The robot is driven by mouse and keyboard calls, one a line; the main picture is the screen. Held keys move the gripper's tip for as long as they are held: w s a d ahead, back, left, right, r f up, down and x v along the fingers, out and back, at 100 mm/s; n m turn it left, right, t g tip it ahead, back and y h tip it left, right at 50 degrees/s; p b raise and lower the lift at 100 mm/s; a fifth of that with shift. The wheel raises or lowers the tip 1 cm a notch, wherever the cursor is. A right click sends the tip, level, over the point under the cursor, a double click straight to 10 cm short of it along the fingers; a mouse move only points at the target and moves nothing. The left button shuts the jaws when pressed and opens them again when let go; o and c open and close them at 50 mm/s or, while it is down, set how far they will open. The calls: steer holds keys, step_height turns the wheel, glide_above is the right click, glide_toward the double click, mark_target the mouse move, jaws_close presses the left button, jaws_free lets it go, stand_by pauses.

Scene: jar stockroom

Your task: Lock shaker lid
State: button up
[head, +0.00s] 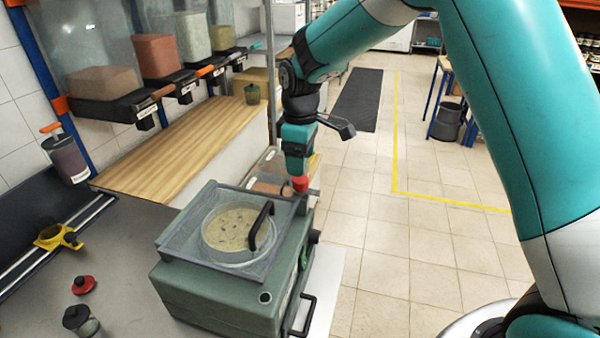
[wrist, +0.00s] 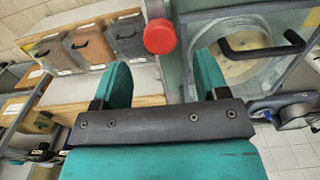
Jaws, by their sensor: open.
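The shaker is a green-grey box (head: 225,285) on the counter in the head view. Its clear framed lid (head: 175,240) lies flat over a round pan of pale grain (head: 235,228) and has a black handle (head: 261,226); the handle also shows in the wrist view (wrist: 262,50). A red knob (head: 300,184) stands at the lid's far right corner. My gripper (head: 297,170) is just above the knob, pointing down. In the wrist view the knob (wrist: 160,38) lies in line with the gap between the open, empty fingers (wrist: 160,65). Whether they overlap the knob is unclear.
A wooden shelf (head: 165,155) with hoppers above runs behind the shaker. A yellow clamp (head: 58,238), a red-topped piece (head: 84,284) and a small jar (head: 80,320) are at the left. Tiled floor (head: 370,285) is clear at the right.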

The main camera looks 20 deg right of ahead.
mark_target(307, 186)
step_height(307, 186, down, 6)
steer(key=shift+r+p, duration=0.15)
steer(key=shift+p, duration=0.4)
steer(key=c, duration=0.9)
